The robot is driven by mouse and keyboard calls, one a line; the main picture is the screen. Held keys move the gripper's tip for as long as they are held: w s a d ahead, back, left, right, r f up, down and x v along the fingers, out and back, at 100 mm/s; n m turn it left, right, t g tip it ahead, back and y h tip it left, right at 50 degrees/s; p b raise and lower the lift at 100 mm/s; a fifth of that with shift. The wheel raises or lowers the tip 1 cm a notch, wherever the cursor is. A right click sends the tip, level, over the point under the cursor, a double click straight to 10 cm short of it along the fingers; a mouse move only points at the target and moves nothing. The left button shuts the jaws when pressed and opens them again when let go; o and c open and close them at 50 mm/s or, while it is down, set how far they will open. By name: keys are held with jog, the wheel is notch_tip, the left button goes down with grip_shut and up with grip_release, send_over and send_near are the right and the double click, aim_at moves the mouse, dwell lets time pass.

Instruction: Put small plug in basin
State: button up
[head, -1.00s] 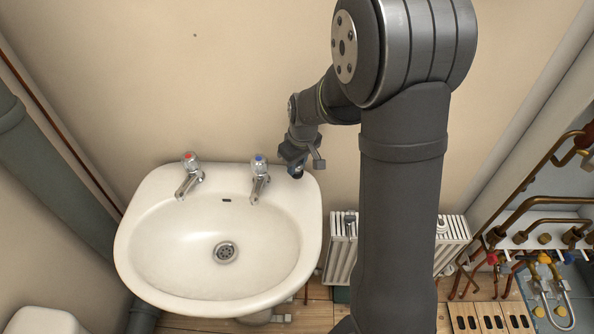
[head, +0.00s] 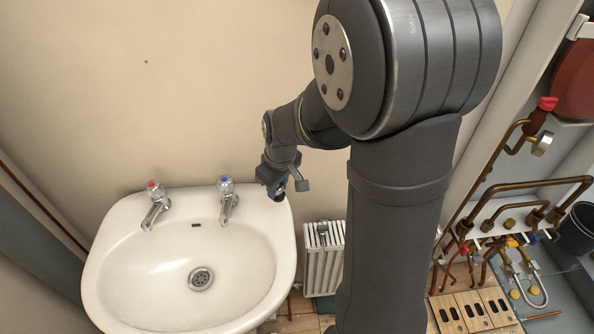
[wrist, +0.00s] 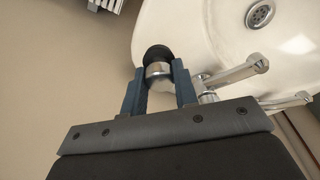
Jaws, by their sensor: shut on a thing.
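The small plug (wrist: 157,54) shows in the wrist view as a black round piece with a metal part, between the two fingers of my gripper (wrist: 158,72). The gripper is shut on it. In the head view my gripper (head: 274,192) hangs at the back right corner of the white basin (head: 118,222), to the right of the blue-marked tap. The dark plug (head: 279,198) shows small at its tip. I cannot tell whether the plug touches the rim. The basin bowl is empty, with a round drain (head: 201,279) in its floor.
A red-marked tap (head: 155,205) and a blue-marked tap (head: 228,200) stand on the back rim, left of my gripper. A white radiator (head: 323,262) is right of the basin. Copper pipes (head: 525,195) fill the far right. The bowl is clear.

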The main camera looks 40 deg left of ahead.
jog(key=s+a+f, duration=0.2)
jog(key=s+f, duration=0.2)
jog(key=s, duration=0.5)
jog(key=s+a+f, duration=0.1)
jog(key=s+f, duration=0.2)
jog(key=s, duration=0.6)
jog(key=shift+s+a+f, duration=1)
jog(key=shift+s+f, duration=0.25)
jog(key=shift+f, duration=1)
jog(key=shift+s+a+f, duration=0.95)
jog(key=shift+s+f, duration=0.25)
jog(key=shift+f, duration=1.05)
jog(key=shift+s+a+f, duration=1)
jog(key=shift+s+f, duration=0.25)
jog(key=shift+f, duration=1)
jog(key=o, duration=1.1)
jog(key=shift+c, duration=0.2)
notch_tip(320, 180, up, 17)
jog(key=d, duration=0.2)
jog(key=shift+d, duration=0.35)
